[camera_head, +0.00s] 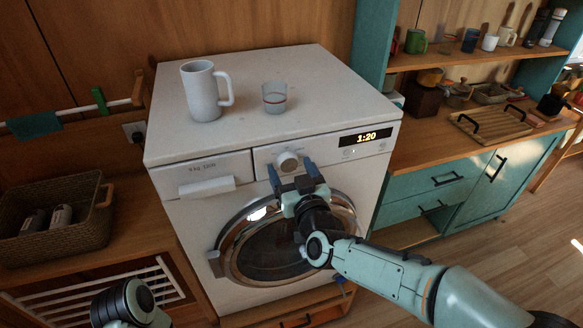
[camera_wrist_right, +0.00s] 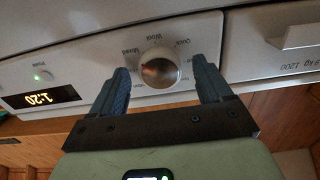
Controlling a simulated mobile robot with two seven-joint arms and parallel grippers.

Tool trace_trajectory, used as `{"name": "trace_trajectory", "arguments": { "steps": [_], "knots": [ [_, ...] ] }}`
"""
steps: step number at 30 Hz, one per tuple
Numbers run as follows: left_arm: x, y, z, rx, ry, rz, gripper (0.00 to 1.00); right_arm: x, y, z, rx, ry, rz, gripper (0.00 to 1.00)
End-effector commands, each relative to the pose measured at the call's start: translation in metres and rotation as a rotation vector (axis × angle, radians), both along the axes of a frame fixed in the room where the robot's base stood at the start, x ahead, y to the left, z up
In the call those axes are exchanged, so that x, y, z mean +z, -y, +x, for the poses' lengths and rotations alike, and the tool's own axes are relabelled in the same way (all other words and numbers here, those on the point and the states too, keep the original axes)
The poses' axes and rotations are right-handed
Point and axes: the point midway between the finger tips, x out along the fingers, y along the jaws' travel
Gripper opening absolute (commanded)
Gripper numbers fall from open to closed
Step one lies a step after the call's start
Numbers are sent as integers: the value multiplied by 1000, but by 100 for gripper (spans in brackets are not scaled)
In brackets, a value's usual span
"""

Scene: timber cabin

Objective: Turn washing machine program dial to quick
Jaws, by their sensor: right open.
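The washing machine (camera_head: 165,225) is white, with a round door below its control panel. Its program dial (camera_head: 288,162) is a silver-white knob at the middle of the panel. The display (camera_head: 366,138) reads 1:20. My left arm shows at the bottom left, its gripper out of frame.
A white mug (camera_head: 203,92) and a small glass (camera_head: 274,97) stand on the machine's top. A detergent drawer handle (camera_head: 207,187) sticks out left of the dial. A wicker basket (camera_head: 55,222) is at left; a teal cabinet (camera_head: 450,180) is at right.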

Motion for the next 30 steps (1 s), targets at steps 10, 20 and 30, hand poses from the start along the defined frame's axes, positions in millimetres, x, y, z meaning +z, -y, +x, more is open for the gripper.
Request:
{"name": "trace_trajectory", "arguments": {
  "steps": [10,20,30],
  "knots": [
    [1,0,0,0,0,0,72,-1,-1,3,0,-1,0,72],
    [0,0,0,0,0,0,72,-1,-1,3,-1,-2,3,24],
    [-17,0,-7,0,-8,1,72,-3,0,3,-2,-37,114,24]
  ]
}}
